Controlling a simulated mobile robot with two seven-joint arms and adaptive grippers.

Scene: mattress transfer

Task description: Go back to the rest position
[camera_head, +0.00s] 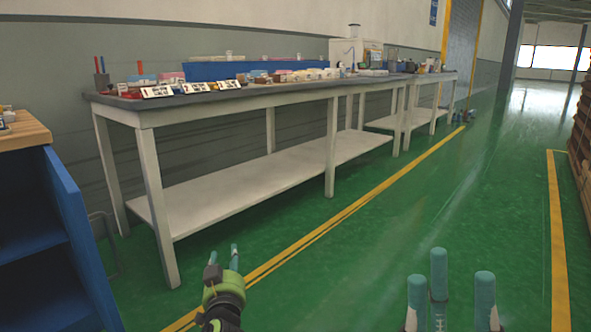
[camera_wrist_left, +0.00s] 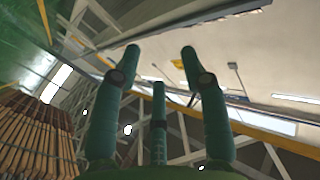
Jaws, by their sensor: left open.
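My left gripper (camera_head: 223,256) is low in the head view, left of centre, above the green floor near the yellow line. Its teal fingers stand apart and hold nothing. They also show in the left wrist view (camera_wrist_left: 158,70), spread open against the ceiling. My right gripper (camera_head: 450,276) is at the bottom right of the head view, with three teal fingers upright and apart, and nothing between them. No mattress shows in either view.
A long workbench (camera_head: 215,104) with several small items and a blue bin (camera_head: 230,69) runs along the wall. A blue shelf unit (camera_head: 30,200) with a wooden top stands at the left. Stacked wooden items (camera_head: 582,140) edge the right. The green floor (camera_head: 380,220) between is clear.

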